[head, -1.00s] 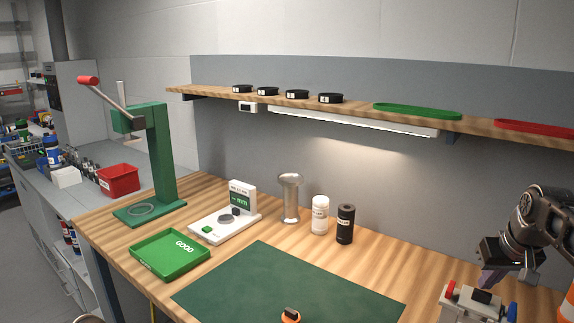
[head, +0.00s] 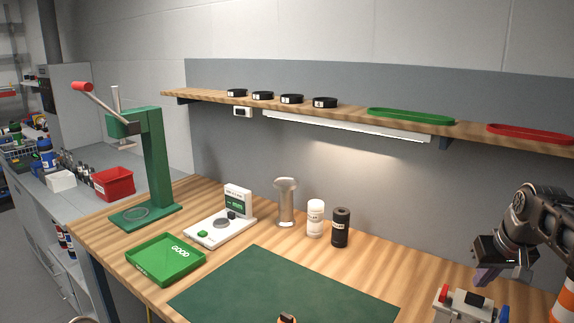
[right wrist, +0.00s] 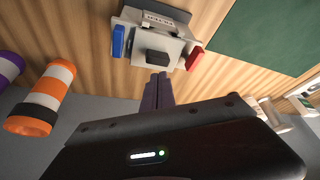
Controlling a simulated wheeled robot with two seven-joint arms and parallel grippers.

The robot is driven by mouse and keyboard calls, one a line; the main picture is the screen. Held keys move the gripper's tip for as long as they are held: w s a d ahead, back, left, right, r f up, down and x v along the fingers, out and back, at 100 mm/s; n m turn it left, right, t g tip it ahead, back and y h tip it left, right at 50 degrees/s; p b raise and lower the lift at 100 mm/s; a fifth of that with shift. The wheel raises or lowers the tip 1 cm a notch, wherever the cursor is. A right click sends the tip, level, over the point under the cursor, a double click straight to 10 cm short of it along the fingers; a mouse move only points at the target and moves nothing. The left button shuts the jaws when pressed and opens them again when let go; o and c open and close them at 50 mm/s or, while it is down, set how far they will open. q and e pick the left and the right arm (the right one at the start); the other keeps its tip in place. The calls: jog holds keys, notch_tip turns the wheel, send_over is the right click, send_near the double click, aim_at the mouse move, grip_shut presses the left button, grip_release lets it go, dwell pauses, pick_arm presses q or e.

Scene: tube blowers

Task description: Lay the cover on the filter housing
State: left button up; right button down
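I cannot tell for sure which object is the cover or the filter housing. A white-grey block fixture (head: 455,311) with a red piece, a blue piece and a black block (head: 473,299) on top stands at the lower right. The right wrist view shows the fixture (right wrist: 140,42) and the black block (right wrist: 158,58) just beyond my fingertips. My right gripper (head: 484,276) is over the fixture, its purple-grey fingers (right wrist: 158,88) together with nothing visible between them. A small orange and black object (head: 287,317) is cut off at the mat's lower edge.
A green mat (head: 285,285) covers the table's middle. Behind it stand a metal cup (head: 285,205), a white bottle (head: 315,218) and a black bottle (head: 340,228). A green tray (head: 165,260), white tester (head: 222,228) and green press (head: 152,160) are left.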

aim_at(477, 296)
jog(key=shift+r+p, duration=1.5)
jog(key=shift+r, duration=0.45)
